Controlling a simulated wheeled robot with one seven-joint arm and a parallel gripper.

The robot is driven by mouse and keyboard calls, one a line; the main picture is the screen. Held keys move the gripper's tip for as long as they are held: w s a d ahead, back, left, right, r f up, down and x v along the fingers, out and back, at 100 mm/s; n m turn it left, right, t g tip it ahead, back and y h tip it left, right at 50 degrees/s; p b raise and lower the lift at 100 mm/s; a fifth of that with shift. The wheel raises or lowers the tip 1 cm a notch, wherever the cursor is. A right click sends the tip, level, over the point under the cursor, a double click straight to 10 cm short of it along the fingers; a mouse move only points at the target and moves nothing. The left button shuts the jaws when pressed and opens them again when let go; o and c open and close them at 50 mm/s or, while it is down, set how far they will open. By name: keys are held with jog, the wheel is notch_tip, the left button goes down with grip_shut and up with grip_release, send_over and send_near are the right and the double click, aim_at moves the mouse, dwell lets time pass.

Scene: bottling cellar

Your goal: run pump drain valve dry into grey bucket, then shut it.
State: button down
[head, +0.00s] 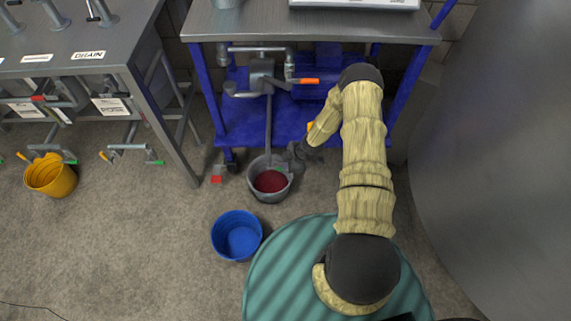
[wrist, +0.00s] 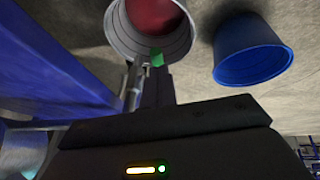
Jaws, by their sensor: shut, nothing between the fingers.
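The grey bucket (head: 255,184) stands on the floor in front of the blue pump cart, with dark red liquid (head: 270,181) in it. It also shows in the wrist view (wrist: 178,45). The pump (head: 262,76) sits on the cart, and a grey pipe (head: 268,120) runs down from it to the bucket. A small green handle end (wrist: 157,59) shows at the bucket's rim in the wrist view, just beyond my fingers. My gripper (head: 292,158) is shut and empty, low beside the bucket's right rim. I cannot make out the valve body or any flow from it.
A blue bucket (head: 228,240) stands in front of the grey one. An orange-handled lever (head: 302,81) is on the pump's right side. A yellow bucket (head: 50,184) stands under the left bench (head: 70,62). A red item (head: 216,179) lies left of the grey bucket. A large tank fills the right.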

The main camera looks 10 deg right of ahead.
jog(key=d+f+p+v, duration=0.1)
jog(key=p+v, duration=0.3)
jog(key=v, duration=0.7)
jog(key=shift+s+d+r, duration=0.35)
jog(key=shift+s+d, duration=0.15)
jog(key=shift+d, duration=0.05)
jog(key=shift+w, duration=0.15)
